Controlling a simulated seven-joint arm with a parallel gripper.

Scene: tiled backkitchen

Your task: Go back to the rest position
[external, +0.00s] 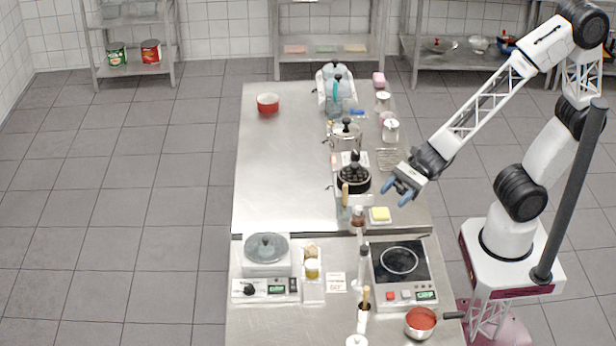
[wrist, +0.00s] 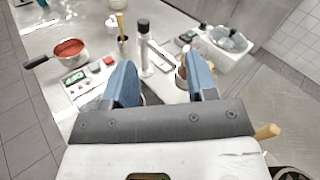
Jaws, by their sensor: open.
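My gripper (external: 398,191) has blue fingers and hangs above the right side of the steel table (external: 290,170) in the external view. In the wrist view my gripper (wrist: 165,88) shows its two blue fingers spread apart, with nothing held between them. Below it in the external view is a yellow block on a small white dish (external: 380,215), which looks apart from the fingers. My arm reaches in from the right, bent at the elbow.
The table's left half is mostly clear.

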